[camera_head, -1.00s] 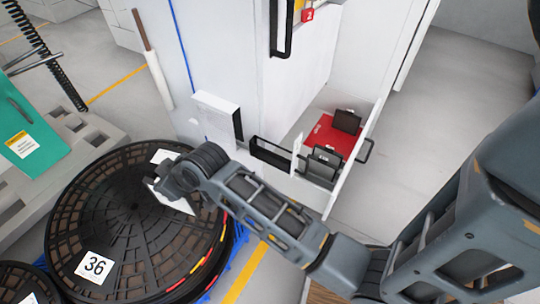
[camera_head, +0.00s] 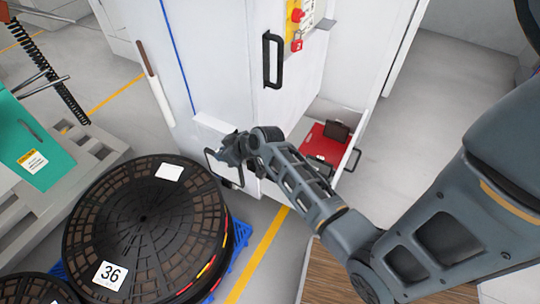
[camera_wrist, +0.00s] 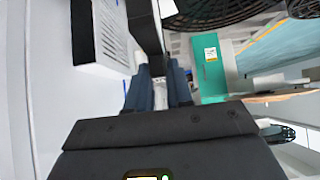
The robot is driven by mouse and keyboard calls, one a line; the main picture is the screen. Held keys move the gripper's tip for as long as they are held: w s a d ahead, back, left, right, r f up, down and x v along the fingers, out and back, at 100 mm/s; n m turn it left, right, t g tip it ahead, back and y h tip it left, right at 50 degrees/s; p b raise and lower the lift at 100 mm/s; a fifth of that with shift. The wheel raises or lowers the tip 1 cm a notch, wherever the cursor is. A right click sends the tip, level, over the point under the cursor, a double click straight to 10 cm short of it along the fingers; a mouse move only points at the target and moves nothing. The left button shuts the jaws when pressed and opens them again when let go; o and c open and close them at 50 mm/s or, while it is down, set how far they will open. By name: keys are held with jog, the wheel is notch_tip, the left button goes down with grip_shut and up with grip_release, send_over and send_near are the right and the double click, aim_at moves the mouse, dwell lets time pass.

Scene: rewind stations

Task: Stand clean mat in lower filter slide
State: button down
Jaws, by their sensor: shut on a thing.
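My gripper (camera_head: 236,150) is in front of the cabinet's lower left part. It is shut on a thin, black-edged panel (camera_head: 222,170), apparently the mat. The panel hangs tilted to the left of the fingers, its inside pale or see-through. In the wrist view a black bar (camera_wrist: 145,35), likely its edge, runs into the fingers (camera_wrist: 158,90). An open drawer (camera_head: 347,163) at the cabinet's lower right has a red floor (camera_head: 322,143) and a dark upright plate (camera_head: 337,131) in it. My arm hides its front left. I cannot tell which part is the lower filter slide.
A white slatted box (camera_head: 212,124) juts from the cabinet (camera_head: 225,65) close beside my gripper, also in the wrist view (camera_wrist: 108,35). A black handle (camera_head: 272,60) stands above. A large black reel (camera_head: 140,225) lies at lower left. The floor at right is free.

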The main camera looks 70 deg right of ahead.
jog(key=s+d+p, duration=0.1)
jog(key=s+d, duration=0.9)
jog(key=s, duration=0.2)
notch_tip(320, 180, down, 7)
jog(key=shift+w, duration=0.1)
jog(key=shift+f+b, duration=0.15)
jog(key=shift+b, duration=0.25)
jog(key=c, duration=1)
grip_release()
